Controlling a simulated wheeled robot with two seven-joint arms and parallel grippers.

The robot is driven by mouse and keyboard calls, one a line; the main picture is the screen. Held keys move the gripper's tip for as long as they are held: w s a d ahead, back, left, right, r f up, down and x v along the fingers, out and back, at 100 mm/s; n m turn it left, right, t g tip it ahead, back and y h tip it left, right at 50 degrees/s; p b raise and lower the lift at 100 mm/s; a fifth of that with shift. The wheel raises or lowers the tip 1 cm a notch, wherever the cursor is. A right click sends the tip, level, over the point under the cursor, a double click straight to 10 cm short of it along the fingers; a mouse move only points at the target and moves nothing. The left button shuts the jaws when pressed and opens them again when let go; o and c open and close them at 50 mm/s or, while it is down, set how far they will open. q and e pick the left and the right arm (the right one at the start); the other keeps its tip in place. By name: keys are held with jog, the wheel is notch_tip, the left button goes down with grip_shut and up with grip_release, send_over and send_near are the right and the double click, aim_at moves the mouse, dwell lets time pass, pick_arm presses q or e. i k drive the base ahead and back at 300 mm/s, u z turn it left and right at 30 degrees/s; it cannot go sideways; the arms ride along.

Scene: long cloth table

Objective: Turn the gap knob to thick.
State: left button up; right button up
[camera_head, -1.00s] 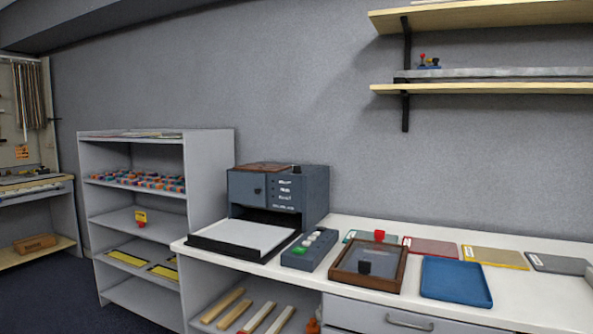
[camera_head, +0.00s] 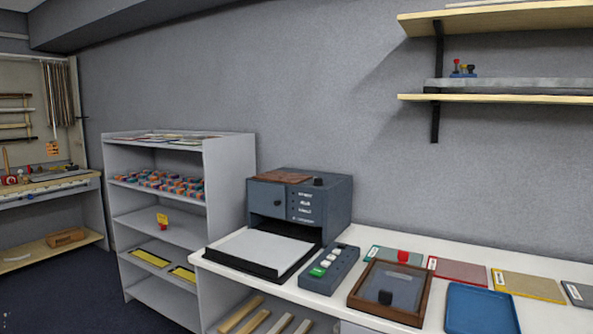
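A dark grey box-shaped machine (camera_head: 340,205) stands at the left end of the white counter. A small round dark knob (camera_head: 278,203) is on its front panel, and another dark knob (camera_head: 318,181) stands on its top at the right. Several lines of white lettering run beside the front panel, too small to read. I cannot tell which knob is the gap knob or where it points. A black tray with a white sheet (camera_head: 262,246) sticks out below the front. Neither gripper is in view.
A control box with green and white buttons (camera_head: 330,268) sits right of the tray. A wood-framed tray (camera_head: 357,300), a blue tray (camera_head: 480,310) and coloured panels fill the counter's right. A grey shelf unit (camera_head: 232,185) stands left; wall shelves (camera_head: 500,98) hang upper right.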

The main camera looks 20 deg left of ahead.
aim_at(317, 180)
jog(key=u, duration=0.9)
jog(key=i, duration=1.85)
jog(key=u, duration=0.6)
